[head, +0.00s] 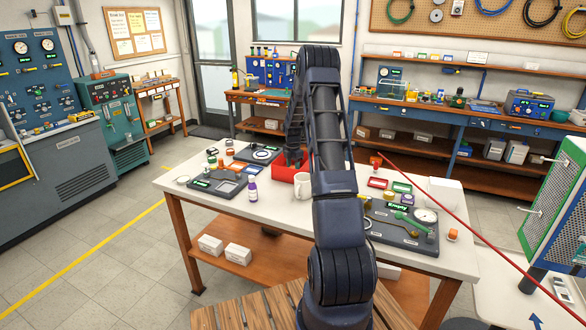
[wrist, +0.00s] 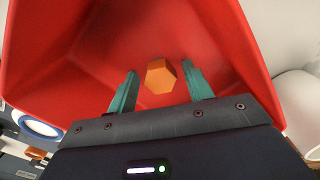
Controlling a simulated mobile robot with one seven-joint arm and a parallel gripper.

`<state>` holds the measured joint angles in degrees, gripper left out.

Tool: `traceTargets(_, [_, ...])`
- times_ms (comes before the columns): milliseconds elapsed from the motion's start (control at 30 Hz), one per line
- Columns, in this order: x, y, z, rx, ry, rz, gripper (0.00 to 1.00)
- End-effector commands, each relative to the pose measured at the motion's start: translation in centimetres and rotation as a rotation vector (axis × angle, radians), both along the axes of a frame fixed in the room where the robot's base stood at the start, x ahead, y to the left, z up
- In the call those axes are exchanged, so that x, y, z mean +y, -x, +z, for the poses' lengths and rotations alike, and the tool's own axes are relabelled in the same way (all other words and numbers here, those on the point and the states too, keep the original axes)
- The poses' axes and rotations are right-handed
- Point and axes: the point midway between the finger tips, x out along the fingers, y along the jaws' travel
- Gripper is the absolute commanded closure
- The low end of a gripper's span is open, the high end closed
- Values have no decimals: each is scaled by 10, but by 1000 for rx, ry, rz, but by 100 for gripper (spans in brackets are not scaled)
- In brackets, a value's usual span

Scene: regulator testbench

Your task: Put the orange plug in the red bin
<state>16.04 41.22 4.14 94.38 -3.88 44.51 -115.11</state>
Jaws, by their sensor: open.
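The red bin (head: 283,172) stands on the white table in the head view, partly hidden by my arm. In the wrist view its red walls (wrist: 60,50) fill most of the picture. My gripper (wrist: 159,72) is over the bin and points into it, with its two teal fingers apart. The orange plug (wrist: 160,76), with a six-sided outline, shows inside the bin between the fingertips. A gap shows on each side of it, so neither finger appears to touch it. I cannot tell how far below the fingertips it lies. The plug is hidden in the head view.
A white mug (head: 303,187) stands close in front of the bin. A dark gauge board (head: 400,228) lies at the table's right, and a dark tray (head: 218,184) at its left. A purple-labelled bottle (head: 252,190) and a thin red line (head: 430,195) are nearby.

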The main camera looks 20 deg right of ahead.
Motion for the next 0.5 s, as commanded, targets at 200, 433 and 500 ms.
traceTargets(200, [0, 0, 7, -1, 1, 1, 49])
traceTargets(433, [0, -1, 42, -4, 0, 0, 49])
traceTargets(500, [0, -1, 56, -3, 0, 0, 49])
